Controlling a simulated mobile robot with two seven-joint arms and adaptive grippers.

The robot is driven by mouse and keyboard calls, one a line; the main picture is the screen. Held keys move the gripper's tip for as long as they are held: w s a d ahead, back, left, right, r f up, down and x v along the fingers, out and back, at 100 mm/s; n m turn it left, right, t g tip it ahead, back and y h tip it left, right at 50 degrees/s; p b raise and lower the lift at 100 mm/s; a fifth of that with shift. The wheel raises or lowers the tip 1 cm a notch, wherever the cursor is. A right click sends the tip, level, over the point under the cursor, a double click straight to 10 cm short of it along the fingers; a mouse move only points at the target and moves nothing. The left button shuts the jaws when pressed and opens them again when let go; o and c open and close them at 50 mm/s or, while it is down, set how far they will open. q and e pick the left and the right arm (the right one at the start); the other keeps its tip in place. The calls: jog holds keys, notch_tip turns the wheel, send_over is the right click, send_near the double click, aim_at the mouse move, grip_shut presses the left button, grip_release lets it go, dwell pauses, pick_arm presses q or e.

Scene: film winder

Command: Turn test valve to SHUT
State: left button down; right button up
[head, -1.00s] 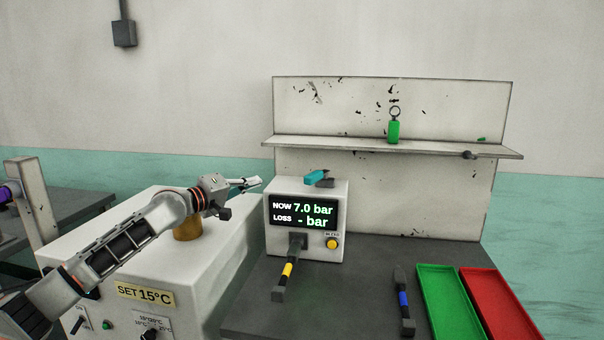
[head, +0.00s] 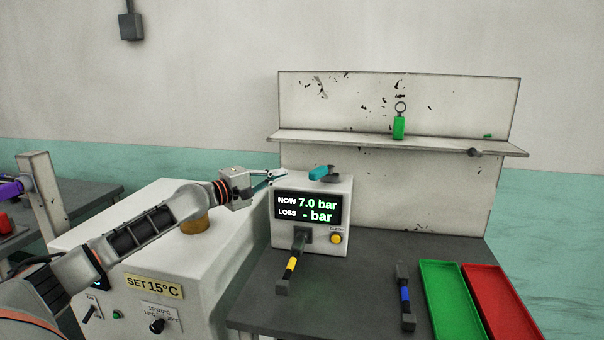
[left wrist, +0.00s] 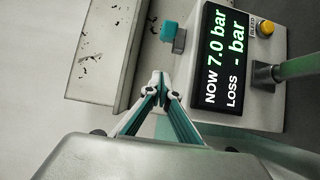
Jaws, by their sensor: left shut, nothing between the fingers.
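The test box (head: 283,234) stands on the grey bench, its screen (head: 308,208) reading NOW 7.0 bar and LOSS - bar. On its top is a teal-handled valve (head: 320,172) with a grey part beside it. The valve also shows in the left wrist view (left wrist: 169,32), above the fingertips in that picture. I cannot read any valve marking. My left gripper (head: 276,176) is shut and empty, just left of the box's top edge and apart from the valve. Its closed fingertips show in the left wrist view (left wrist: 158,80). My right gripper is in neither view.
A yellow button (head: 337,238) and a yellow-banded handle (head: 292,264) are on the box's front. A blue-banded tool (head: 405,296), a green tray (head: 432,268) and a red tray (head: 482,272) lie to the right. A shelf (head: 350,142) stands behind; a white SET 15°C cabinet (head: 110,235) stands left.

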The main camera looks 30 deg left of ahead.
aim_at(322, 171)
pick_arm(q)
jog(key=x, duration=0.4)
jog(key=shift+w, duration=0.4)
jog(key=d+p, duration=0.2)
jog(key=shift+d+r, duration=0.35)
jog(key=shift+r, duration=0.05)
jog(key=shift+s+d, duration=0.1)
jog(key=shift+d, duration=0.2)
jog(key=shift+d+f+p, duration=0.35)
jog(key=shift+d+p, duration=0.05)
jog(key=shift+d, duration=0.05)
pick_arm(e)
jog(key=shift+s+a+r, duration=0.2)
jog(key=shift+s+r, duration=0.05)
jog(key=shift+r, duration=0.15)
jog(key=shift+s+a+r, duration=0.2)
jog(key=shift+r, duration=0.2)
